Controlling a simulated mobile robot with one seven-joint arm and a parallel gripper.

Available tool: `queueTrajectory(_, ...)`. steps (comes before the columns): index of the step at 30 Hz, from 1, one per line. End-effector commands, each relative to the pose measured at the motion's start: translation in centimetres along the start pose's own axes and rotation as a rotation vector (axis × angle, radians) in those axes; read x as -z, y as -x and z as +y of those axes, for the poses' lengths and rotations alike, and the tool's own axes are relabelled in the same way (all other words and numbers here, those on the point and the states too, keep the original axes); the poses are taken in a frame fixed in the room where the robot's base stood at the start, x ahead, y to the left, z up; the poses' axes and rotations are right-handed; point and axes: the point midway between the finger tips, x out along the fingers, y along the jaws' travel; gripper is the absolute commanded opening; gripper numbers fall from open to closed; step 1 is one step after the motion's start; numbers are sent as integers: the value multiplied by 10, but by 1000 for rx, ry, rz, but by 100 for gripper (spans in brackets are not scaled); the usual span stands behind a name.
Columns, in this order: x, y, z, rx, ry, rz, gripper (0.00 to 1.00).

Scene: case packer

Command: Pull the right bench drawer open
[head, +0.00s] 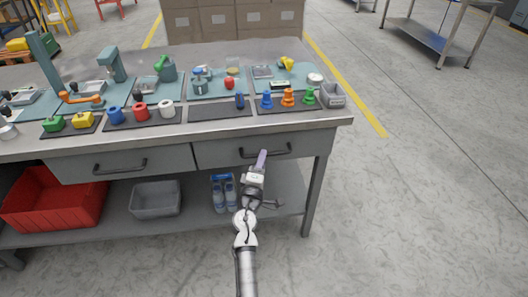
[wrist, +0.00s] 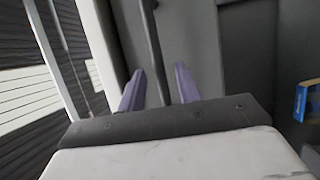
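The right bench drawer (head: 218,152) is a grey front under the worktop's right half, and it looks shut. Its dark bar handle (head: 278,152) runs across the front, partly hidden behind my gripper (head: 262,155). In the wrist view, my gripper (wrist: 160,70) has its two purple fingers apart, pointing at the grey drawer front (wrist: 190,38). The dark handle (wrist: 151,38) runs down the picture between the two fingers, with a visible gap on each side. The fingers are not closed on it.
The left drawer (head: 75,167) is beside it. Below, the bench shelf (head: 200,205) holds a red bin (head: 55,200), a grey bin (head: 156,198) and bottles (head: 224,195). The worktop (head: 205,126) carries mats and coloured parts.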

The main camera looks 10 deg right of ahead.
Motion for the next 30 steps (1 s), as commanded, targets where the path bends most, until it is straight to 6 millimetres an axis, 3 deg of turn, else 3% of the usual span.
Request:
queueTrajectory(6,0,-23,1,0,1,-1,34)
queueTrajectory(18,0,-28,0,0,0,-1,34)
queueTrajectory(26,0,-28,0,0,0,-1,0)
queueTrajectory(30,0,-28,0,0,0,-1,0)
